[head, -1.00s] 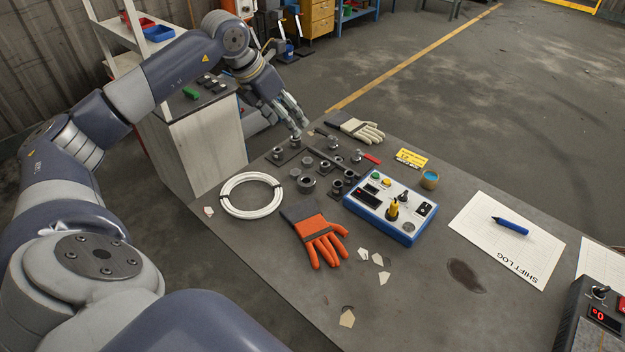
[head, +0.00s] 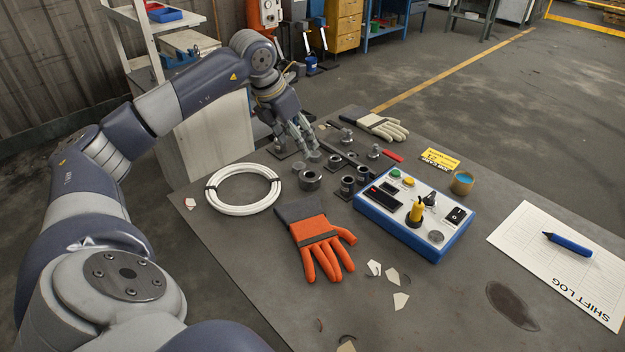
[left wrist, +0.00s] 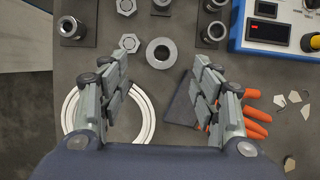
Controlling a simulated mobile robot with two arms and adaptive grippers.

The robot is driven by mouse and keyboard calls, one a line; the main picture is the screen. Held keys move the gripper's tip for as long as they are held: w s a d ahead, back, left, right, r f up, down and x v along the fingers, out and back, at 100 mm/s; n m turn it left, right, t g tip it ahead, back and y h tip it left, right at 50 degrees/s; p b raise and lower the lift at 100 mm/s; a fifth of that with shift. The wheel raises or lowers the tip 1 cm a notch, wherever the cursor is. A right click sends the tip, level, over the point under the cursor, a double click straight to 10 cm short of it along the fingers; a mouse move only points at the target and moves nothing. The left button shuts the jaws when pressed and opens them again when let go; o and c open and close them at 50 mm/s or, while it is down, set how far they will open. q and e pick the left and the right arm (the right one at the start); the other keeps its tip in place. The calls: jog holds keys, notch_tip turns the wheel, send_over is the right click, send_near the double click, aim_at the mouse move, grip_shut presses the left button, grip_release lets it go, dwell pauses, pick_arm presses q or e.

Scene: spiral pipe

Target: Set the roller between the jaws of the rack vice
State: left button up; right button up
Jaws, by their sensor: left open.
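A short, thick grey ring-shaped piece with a central hole (head: 310,180), which looks like the roller, stands on the workbench. It also shows in the left wrist view (left wrist: 150,53), ahead of and between the fingers, apart from them. My left gripper (head: 312,153) is open and empty, just behind the ring in the head view; its spread fingers also show in the left wrist view (left wrist: 160,85). Dark cylindrical fittings on plates (head: 348,187) stand right of the ring. I cannot tell which dark part is the rack vice; the gripper partly hides that area. My right gripper is out of view.
A white cable coil (head: 243,207) lies left, an orange glove (head: 318,252) in front, and a blue-edged control box (head: 415,215) right. A pale glove (head: 384,127) lies behind. Bench between box and log sheet (head: 560,258) is mostly clear.

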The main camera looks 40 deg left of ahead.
pick_arm(q)
jog(key=f, duration=0.2)
send_near(308, 172)
jog(key=shift+w+d+f, duration=0.25)
jog(key=shift+f, duration=0.35)
jog(key=shift+w+d+f, duration=0.25)
jog(key=shift+f, duration=0.4)
jog(key=x, duration=0.1)
jog(key=p+x, duration=0.1)
jog(key=x, duration=0.2)
jog(key=shift+s+d+f, duration=0.15)
jog(key=shift+d+f, duration=0.05)
jog(key=shift+f, duration=0.3)
jog(key=shift+w+f, duration=0.2)
jog(key=shift+f, duration=0.2)
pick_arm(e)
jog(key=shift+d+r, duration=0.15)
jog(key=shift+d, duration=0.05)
pick_arm(q)
jog(key=shift+c, duration=0.3)
jog(key=shift+r, duration=0.1)
jog(key=c, duration=0.9)
